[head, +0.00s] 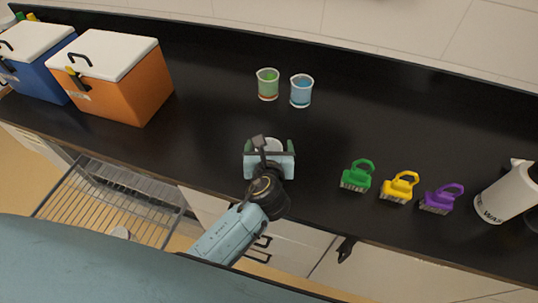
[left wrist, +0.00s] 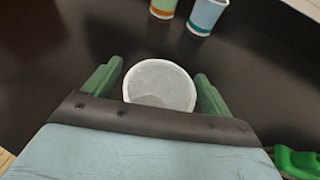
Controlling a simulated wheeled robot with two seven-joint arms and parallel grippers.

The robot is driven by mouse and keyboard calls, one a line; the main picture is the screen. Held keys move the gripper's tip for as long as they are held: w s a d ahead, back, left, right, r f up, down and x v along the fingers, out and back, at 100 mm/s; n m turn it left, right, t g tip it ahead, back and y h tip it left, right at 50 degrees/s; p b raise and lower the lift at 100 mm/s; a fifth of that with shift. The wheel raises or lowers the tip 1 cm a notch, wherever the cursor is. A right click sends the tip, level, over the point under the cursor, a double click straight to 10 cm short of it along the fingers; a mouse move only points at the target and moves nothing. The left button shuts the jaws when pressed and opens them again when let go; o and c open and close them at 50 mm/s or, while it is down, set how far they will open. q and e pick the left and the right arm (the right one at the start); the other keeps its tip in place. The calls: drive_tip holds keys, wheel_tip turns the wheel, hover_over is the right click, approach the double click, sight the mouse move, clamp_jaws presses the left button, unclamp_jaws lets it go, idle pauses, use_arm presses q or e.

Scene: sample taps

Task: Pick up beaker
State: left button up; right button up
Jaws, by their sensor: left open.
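A whitish beaker (head: 268,145) stands upright on the black counter; in the left wrist view its round open rim (left wrist: 160,85) shows from above. My left gripper (head: 270,149) is open, with one green finger on each side of this beaker. In the left wrist view the fingers of the gripper (left wrist: 156,86) flank the beaker, with dark gaps between them and its wall. Its lower part is partly hidden by the gripper. Two more beakers stand farther back: a green one (head: 267,84) with an orange band and a blue one (head: 301,91). My right gripper is not in view.
An orange cooler box (head: 125,88) and a blue one (head: 32,66) stand at the left. Green (head: 357,176), yellow (head: 399,188) and purple (head: 441,199) brushes lie to the right, before a white bottle (head: 505,194). A wire rack (head: 110,200) is below the counter edge.

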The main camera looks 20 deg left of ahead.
use_arm(q)
drive_tip(key=c, duration=1.1)
drive_tip(key=shift+r, duration=0.1)
wheel_tip(320, 180, up, 10)
drive_tip(key=shift+f+p, duration=0.1)
drive_tip(key=shift+p, duration=1.15)
drive_tip(key=s+a+m+h+b, duration=0.1)
drive_tip(key=a+b, duration=0.1)
drive_tip(key=b, duration=0.1)
drive_tip(key=s+a+f+m+h+b, duration=0.1)
drive_tip(key=s+a+b, duration=0.1)
drive_tip(key=b, duration=0.1)
drive_tip(key=s+a+m+h+b, duration=0.1)
drive_tip(key=a+b, duration=0.2)
drive_tip(key=shift+s+f+t+h+b, duration=0.3)
drive_tip(key=shift+f+h+b, duration=0.05)
drive_tip(key=shift+h+b, duration=0.05)
